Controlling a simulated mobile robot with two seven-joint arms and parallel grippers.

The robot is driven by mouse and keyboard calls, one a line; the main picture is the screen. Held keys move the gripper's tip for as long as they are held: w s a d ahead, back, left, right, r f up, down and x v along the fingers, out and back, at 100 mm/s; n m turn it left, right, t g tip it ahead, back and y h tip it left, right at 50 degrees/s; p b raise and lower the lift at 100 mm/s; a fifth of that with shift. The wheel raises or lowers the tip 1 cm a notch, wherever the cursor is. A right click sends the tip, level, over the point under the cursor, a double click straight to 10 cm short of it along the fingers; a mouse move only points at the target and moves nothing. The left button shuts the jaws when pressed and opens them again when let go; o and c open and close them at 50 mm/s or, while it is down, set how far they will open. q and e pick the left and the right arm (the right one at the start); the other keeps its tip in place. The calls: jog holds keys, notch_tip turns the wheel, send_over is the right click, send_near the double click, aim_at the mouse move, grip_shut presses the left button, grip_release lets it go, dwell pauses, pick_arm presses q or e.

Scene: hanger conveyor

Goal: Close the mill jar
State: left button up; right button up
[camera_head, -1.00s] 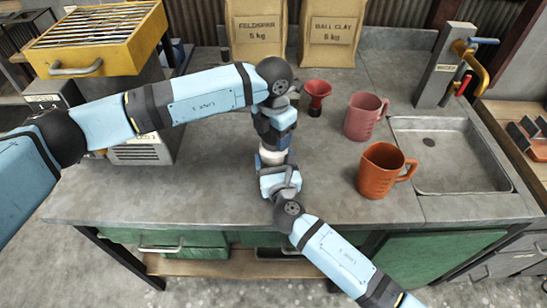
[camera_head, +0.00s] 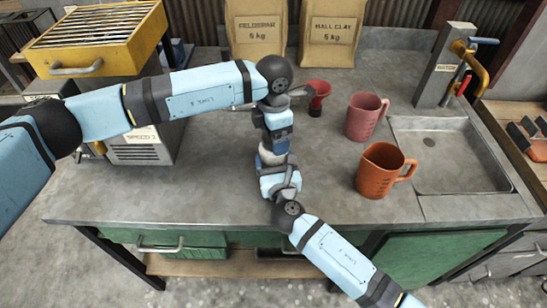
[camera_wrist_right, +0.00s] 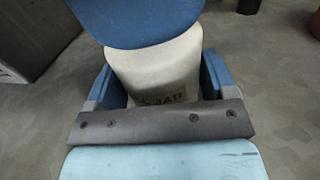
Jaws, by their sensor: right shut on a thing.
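The mill jar (camera_head: 268,157), pale cream, stands upright near the middle of the bench, mostly hidden between my two grippers. In the right wrist view the jar (camera_wrist_right: 158,72) shows dark lettering and sits between the two blue fingers of my right gripper (camera_wrist_right: 165,88), which is shut on its body. My right gripper (camera_head: 279,180) comes from the front. My left gripper (camera_head: 274,143) points down from above at the jar's top; its fingertips are not clear. A blue part (camera_wrist_right: 135,20) covers the jar's top in the right wrist view.
A red funnel-like cup (camera_head: 317,96), a pink jug (camera_head: 364,118) and an orange jug (camera_head: 379,174) stand to the right, before the sink (camera_head: 450,160). Feldspar (camera_head: 255,30) and ball clay (camera_head: 333,32) bags stand behind. A yellow-topped machine (camera_head: 95,45) is at left. The front bench is clear.

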pick_arm(q)
notch_tip(320, 180, up, 4)
jog(key=shift+r, duration=0.1)
jog(key=shift+c, duration=0.4)
jog(key=shift+r+n, duration=0.35)
jog(key=shift+n, duration=0.25)
notch_tip(320, 180, up, 3)
jog(key=n, duration=0.3)
jog(key=shift+f+n, duration=0.15)
jog(key=shift+n, duration=0.15)
jog(key=shift+f, duration=4)
